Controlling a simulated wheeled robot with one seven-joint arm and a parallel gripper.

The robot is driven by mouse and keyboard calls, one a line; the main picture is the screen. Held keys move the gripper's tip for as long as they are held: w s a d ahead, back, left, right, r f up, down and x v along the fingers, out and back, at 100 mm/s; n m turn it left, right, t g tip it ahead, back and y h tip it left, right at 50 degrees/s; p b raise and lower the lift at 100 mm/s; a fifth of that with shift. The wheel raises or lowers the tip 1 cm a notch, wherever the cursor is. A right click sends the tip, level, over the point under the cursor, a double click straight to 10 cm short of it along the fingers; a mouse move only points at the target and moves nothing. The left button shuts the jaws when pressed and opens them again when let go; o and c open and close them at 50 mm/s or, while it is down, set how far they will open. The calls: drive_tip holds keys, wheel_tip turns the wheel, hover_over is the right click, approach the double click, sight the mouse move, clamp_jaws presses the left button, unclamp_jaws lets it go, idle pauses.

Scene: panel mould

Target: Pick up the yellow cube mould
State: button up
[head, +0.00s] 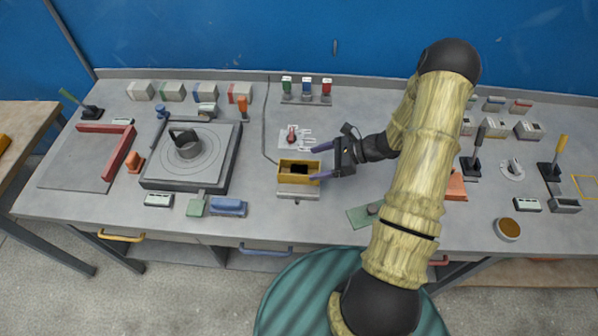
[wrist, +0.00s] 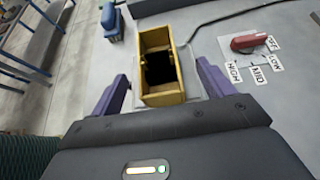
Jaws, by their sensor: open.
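The yellow cube mould (head: 287,178) is an open-topped box with a dark inside, standing on a small grey base near the middle of the bench. It also shows in the wrist view (wrist: 152,42), straight ahead. My gripper (head: 315,163) comes in from the right in the head view. Its two purple fingers are open, with the near end of the mould about level with the gap between them (wrist: 160,88). A gap shows on each side, and I cannot tell whether the fingers touch the mould.
A turntable plate (head: 215,150) stands to the left and a blue block (head: 229,207) at front left. A dark cable runs behind the mould. Bare bench lies in front of it.

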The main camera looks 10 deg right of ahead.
sight(304, 167)
drive_tip(key=p+x, duration=0.2)
drive_tip(key=x, duration=0.2)
drive_tip(key=shift+s+a+p, duration=0.1)
drive_tip(key=shift+a+p, duration=0.2)
drive_tip(key=shift+a, duration=0.1)
drive_tip(key=shift+a+f, duration=0.2)
drive_tip(key=shift+f, duration=0.05)
drive_tip(key=c, duration=1.3)
